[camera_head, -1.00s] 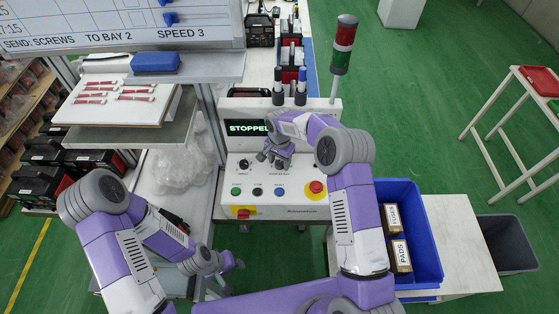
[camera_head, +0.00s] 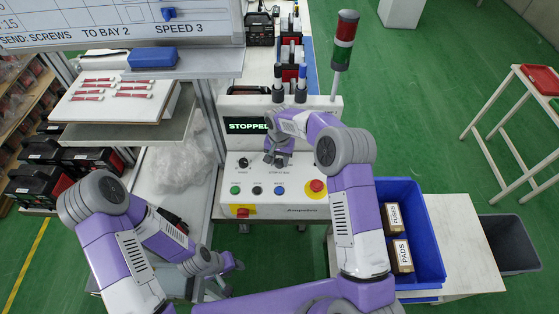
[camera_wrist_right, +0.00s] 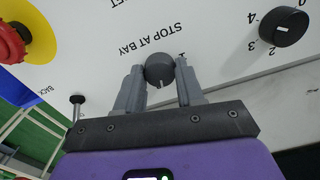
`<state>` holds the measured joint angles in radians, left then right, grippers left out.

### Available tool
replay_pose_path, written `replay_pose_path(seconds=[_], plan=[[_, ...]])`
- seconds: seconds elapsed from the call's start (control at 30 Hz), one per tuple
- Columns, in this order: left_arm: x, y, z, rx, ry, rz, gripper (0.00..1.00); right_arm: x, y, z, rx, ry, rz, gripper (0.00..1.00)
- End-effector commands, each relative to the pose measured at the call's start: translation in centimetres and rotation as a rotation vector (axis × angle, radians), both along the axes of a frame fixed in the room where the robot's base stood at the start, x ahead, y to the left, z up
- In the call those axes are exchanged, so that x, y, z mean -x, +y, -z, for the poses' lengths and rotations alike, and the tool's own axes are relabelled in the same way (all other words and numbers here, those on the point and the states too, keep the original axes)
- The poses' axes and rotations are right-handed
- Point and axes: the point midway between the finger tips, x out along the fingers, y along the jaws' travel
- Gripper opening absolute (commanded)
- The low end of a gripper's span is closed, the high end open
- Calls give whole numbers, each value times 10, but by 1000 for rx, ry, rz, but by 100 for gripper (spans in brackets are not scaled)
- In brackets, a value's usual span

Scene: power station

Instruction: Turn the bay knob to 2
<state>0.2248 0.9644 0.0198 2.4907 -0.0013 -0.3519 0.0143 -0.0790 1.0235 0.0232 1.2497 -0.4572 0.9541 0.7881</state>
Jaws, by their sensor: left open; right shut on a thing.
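The bay knob (camera_wrist_right: 159,70) is a dark round knob on the white panel, under the upside-down print STOP AT BAY in the right wrist view. A figure, apparently 1, shows beside it; the other bay figures are hidden. A pale mark shows on its gripper-side edge. My right gripper (camera_wrist_right: 160,88) has a grey finger on each side of the knob and is shut on it. In the head view my right gripper (camera_head: 277,159) hides most of the knob. My left gripper (camera_head: 236,267) is open and empty, low and left of the console.
A second dark knob (camera_wrist_right: 284,27) with figures stands to the right in the wrist view. The red stop button (camera_head: 316,186) is right of my right gripper. The display (camera_head: 247,125) reads STOPPED. A board (camera_head: 120,25) reads SCREWS TO BAY 2, SPEED 3.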

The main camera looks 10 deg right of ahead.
Motion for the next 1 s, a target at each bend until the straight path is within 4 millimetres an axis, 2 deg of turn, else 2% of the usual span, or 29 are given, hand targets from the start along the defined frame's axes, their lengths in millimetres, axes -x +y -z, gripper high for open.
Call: replay_pose_path(seconds=[0.6, 1.0], plan=[[0, 0, 15, 0, 0, 0, 43, 0, 0, 0, 0, 0, -544, 7], [0, 0, 17, 0, 0, 0, 43, 0, 0, -1, -1, 0, -714, 7]])
